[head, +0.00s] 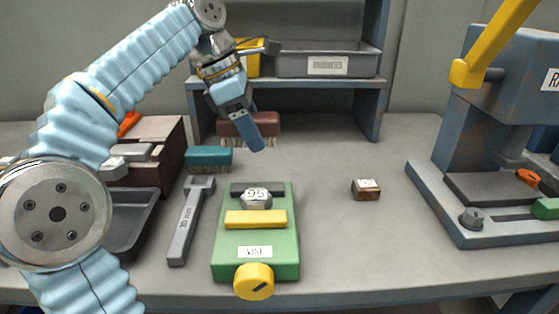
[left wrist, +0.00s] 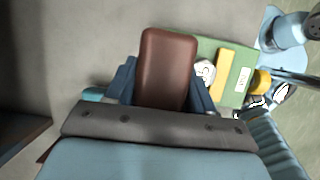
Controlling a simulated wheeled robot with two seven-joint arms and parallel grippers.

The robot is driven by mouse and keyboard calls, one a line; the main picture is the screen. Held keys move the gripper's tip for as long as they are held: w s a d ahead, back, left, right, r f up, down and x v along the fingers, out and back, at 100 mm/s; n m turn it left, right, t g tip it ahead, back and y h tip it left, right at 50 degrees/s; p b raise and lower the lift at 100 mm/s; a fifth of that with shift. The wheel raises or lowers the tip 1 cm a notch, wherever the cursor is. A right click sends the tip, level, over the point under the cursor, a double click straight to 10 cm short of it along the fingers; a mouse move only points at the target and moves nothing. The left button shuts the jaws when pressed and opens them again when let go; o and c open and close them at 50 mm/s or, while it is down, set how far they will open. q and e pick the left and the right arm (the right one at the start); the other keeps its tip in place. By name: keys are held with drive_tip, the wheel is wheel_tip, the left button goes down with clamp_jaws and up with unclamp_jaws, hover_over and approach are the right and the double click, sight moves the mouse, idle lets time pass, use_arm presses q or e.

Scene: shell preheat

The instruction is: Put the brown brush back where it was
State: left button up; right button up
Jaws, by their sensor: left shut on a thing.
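The brown brush (head: 269,122) is in my left gripper (head: 252,142), in front of the grey shelf unit. In the left wrist view the brush's smooth brown back (left wrist: 167,68) fills the space between the two blue fingers of the left gripper (left wrist: 165,95). The fingers are shut on it. Its bristles show below the back in the head view, partly hidden by a finger. I cannot tell whether they touch the table. A teal brush (head: 208,157) lies to the left of it on the table. My right gripper is not in view.
A large blue-grey press (head: 450,235) is at the right. Bare table (head: 335,230) lies between vise and press.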

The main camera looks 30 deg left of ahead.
use_arm(q)
drive_tip(key=w+f+p, duration=0.1)
drive_tip(key=w+f, duration=0.2)
drive_tip(key=w, duration=0.5)
hover_over(285, 169)
drive_tip(key=a, duration=0.1)
drive_tip(key=f, duration=0.5)
drive_tip(key=shift+s+f, duration=0.4)
drive_tip(key=shift+w+a+f, duration=0.1)
drive_tip(key=shift+w+f, duration=0.1)
drive_tip(key=shift+f, duration=1.3)
drive_tip(key=shift+f+b, duration=0.3)
drive_tip(key=shift+f, duration=0.35)
drive_tip(key=o, duration=0.9)
drive_tip(key=shift+o, duration=1)
drive_tip(key=shift+f, duration=0.1)
drive_tip(key=shift+s, duration=0.1)
